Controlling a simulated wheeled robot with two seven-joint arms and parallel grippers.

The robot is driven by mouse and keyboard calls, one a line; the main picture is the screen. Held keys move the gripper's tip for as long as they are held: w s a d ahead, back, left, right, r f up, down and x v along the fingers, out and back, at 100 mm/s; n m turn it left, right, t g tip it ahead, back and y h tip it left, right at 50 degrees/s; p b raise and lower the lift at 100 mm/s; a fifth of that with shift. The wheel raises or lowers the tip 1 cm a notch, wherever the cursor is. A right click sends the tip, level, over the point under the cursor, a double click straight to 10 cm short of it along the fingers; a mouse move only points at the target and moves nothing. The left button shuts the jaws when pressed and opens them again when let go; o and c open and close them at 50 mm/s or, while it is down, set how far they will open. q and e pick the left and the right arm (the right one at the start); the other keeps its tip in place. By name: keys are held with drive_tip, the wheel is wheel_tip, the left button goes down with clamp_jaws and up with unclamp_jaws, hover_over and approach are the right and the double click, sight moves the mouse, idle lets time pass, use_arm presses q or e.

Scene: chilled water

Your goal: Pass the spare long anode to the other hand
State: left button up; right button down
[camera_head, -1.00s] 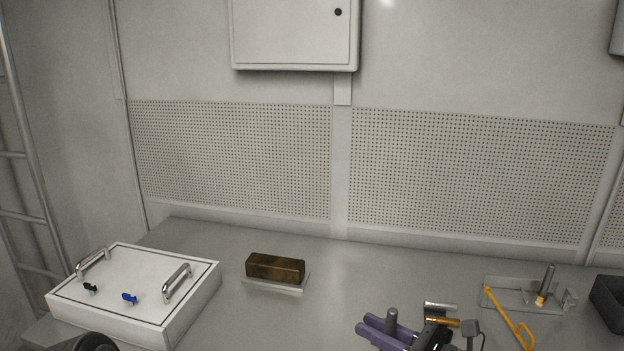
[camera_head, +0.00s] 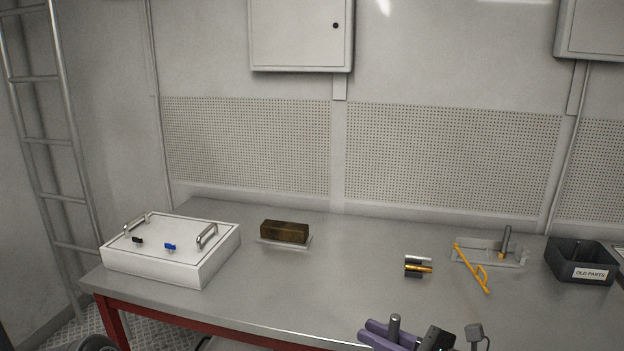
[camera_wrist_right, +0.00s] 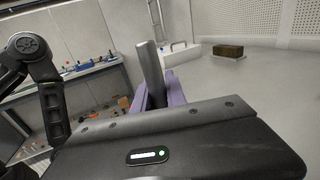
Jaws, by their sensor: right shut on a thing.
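My right gripper (camera_head: 390,332), with purple fingers, is at the bottom of the head view, in front of the table's front edge. It is shut on a grey rod, the long anode (camera_head: 395,323), whose end stands up between the fingers. In the right wrist view the anode (camera_wrist_right: 151,70) rises as a grey bar between the purple fingers (camera_wrist_right: 155,94). Its lower part is hidden by the gripper body. My left gripper's jaws are not seen; only a dark rounded part of mine shows at the lower left of the head view.
The table (camera_head: 340,290) holds a white box (camera_head: 165,262) with two handles, a brown block (camera_head: 284,232), small cylinders (camera_head: 418,260), an orange tool (camera_head: 470,268) by a tray (camera_head: 516,261), and an "OLD PARTS" bin (camera_head: 565,262). The table's middle is clear.

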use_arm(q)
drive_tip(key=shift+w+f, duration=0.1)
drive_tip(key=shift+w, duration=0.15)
use_arm(e)
drive_tip(key=s+d+f, duration=0.1)
drive_tip(key=d+f, duration=0.3)
drive_tip(key=f, duration=0.4)
drive_tip(key=s+d+f, duration=0.1)
drive_tip(key=d+f, duration=0.3)
drive_tip(key=f, duration=0.4)
drive_tip(key=shift+s+d+f, duration=0.2)
drive_tip(key=shift+s+f, duration=0.1)
drive_tip(key=shift+f, duration=0.05)
drive_tip(key=shift+a, duration=0.1)
drive_tip(key=w+a+r+n+g+y, duration=0.1)
drive_tip(key=w+a+r+n+g, duration=0.1)
drive_tip(key=a+g, duration=0.4)
drive_tip(key=w+a+r+n+g+y, duration=0.2)
drive_tip(key=a+r+n+g, duration=0.3)
drive_tip(key=a, duration=0.6)
drive_tip(key=shift+n+g, duration=0.6)
drive_tip(key=shift+r, duration=0.15)
drive_tip(key=d+r, duration=0.4)
drive_tip(key=r, duration=0.6)
drive_tip(key=shift+d, duration=0.2)
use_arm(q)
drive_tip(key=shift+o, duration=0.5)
use_arm(e)
drive_tip(key=shift+f, duration=0.1)
